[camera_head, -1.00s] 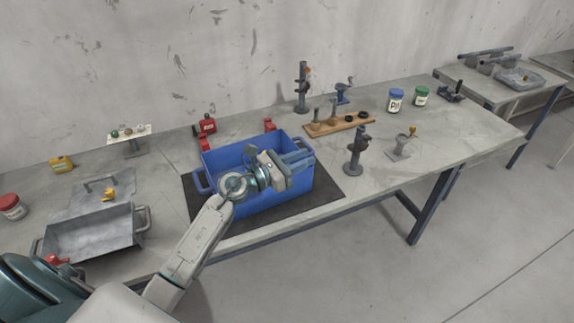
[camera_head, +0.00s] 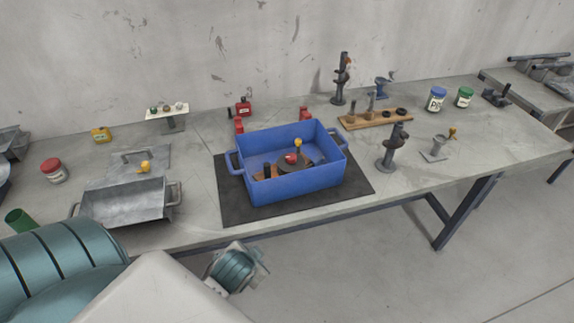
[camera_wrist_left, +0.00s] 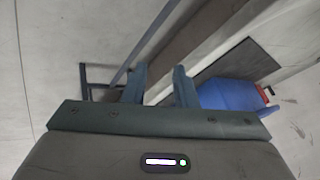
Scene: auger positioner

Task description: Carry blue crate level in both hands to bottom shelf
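The blue crate (camera_head: 300,183) sits level on a black mat (camera_head: 236,208) on the workbench, with a handle at its left end and one at its right. Inside it are a dark round part with a yellow knob, a red piece, a wooden piece and a black cylinder. My left gripper (camera_wrist_left: 160,76) is open and empty in its wrist view; the crate (camera_wrist_left: 232,95) is to the right, apart from the fingers. In the head view part of my left arm is below the bench's front edge; its fingertips cannot be made out. My right gripper is not in view. No shelf shows.
A grey metal tray (camera_head: 125,201) stands left of the mat. Behind the crate are red clamps and a red can (camera_head: 243,107). A wooden rack (camera_head: 374,120) and a dark stand (camera_head: 393,148) are to the right. The floor in front is clear.

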